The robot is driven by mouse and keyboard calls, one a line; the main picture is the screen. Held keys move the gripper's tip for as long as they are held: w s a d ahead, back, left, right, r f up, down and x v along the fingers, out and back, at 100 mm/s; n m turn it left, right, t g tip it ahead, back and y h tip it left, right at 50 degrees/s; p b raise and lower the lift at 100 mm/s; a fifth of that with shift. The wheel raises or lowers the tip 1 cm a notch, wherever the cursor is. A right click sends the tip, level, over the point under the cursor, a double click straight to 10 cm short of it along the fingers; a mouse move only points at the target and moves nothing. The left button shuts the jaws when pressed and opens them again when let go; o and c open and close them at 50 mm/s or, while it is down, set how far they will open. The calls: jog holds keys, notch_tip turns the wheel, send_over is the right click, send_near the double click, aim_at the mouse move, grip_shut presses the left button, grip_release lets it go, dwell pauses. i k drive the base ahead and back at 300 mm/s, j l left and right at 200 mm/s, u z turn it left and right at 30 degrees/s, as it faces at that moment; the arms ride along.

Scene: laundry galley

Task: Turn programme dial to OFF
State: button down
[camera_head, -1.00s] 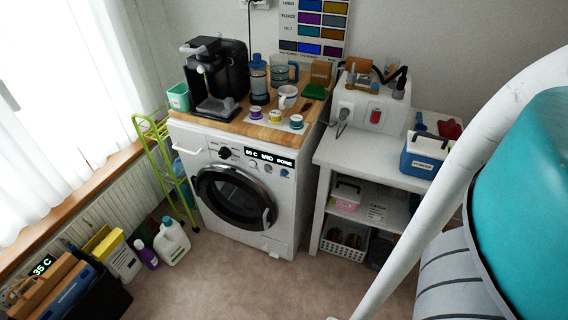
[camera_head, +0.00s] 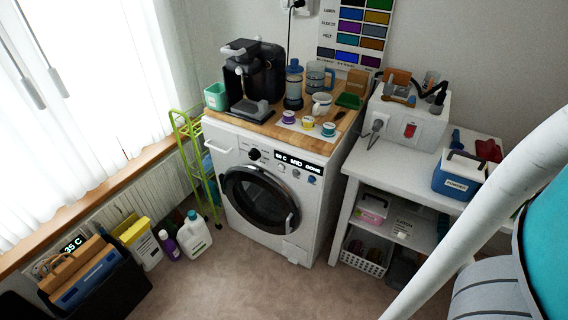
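The programme dial (camera_head: 255,154) is a small dark round knob on the upper front panel of the white washing machine (camera_head: 308,231). It sits left of the lit black display (camera_head: 298,162), which seems to read "MID" and "DONE" among its text. The pointer direction of the dial is too small to tell. The round dark door (camera_head: 260,200) below looks closed. My gripper is not in view; a white and teal part of my own body fills the right edge, apart from the machine.
A coffee machine (camera_head: 254,80), bottles, a mug (camera_head: 321,103) and spools stand on the wooden top. A green rack (camera_head: 197,165) is at the machine's left. Detergent bottles (camera_head: 194,236) and a black box (camera_head: 98,292) stand at lower left. A white table (camera_head: 427,172) is at right. The floor in front is clear.

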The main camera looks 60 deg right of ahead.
aim_at(254, 154)
jog(key=i+z, duration=0.25)
jog(key=i, duration=0.2)
jog(key=i+j+z, duration=0.1)
jog(key=i+z, duration=0.15)
jog(key=i, duration=0.15)
